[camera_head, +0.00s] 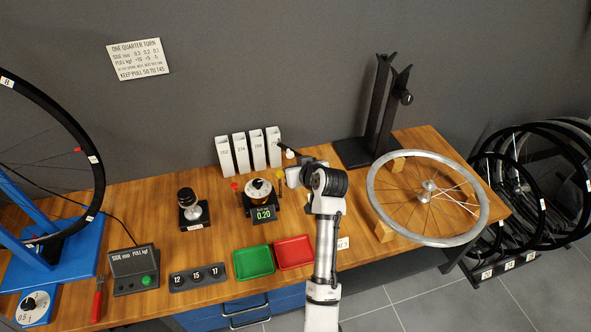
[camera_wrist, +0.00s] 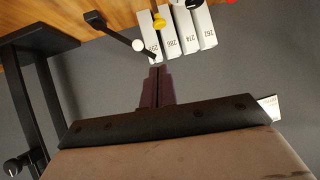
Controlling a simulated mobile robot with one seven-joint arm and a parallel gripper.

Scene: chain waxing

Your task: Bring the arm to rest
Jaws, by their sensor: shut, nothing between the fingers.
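My gripper (camera_wrist: 157,70) is shut and empty in the wrist view, its dark fingers pressed together. In the head view my arm rises from the bottom centre over the workbench (camera_head: 150,215) and bends at the wrist in front of the same boxes (camera_head: 240,152). The fingertips are hard to make out there.
A black rod with a white ball end (camera_wrist: 138,45) and a yellow knob (camera_wrist: 158,21) are close by the fingertips. A black stand (camera_head: 381,115) and a wheel (camera_head: 377,200) are to the right. Green (camera_head: 254,275) and red (camera_head: 294,265) trays lie left of my arm.

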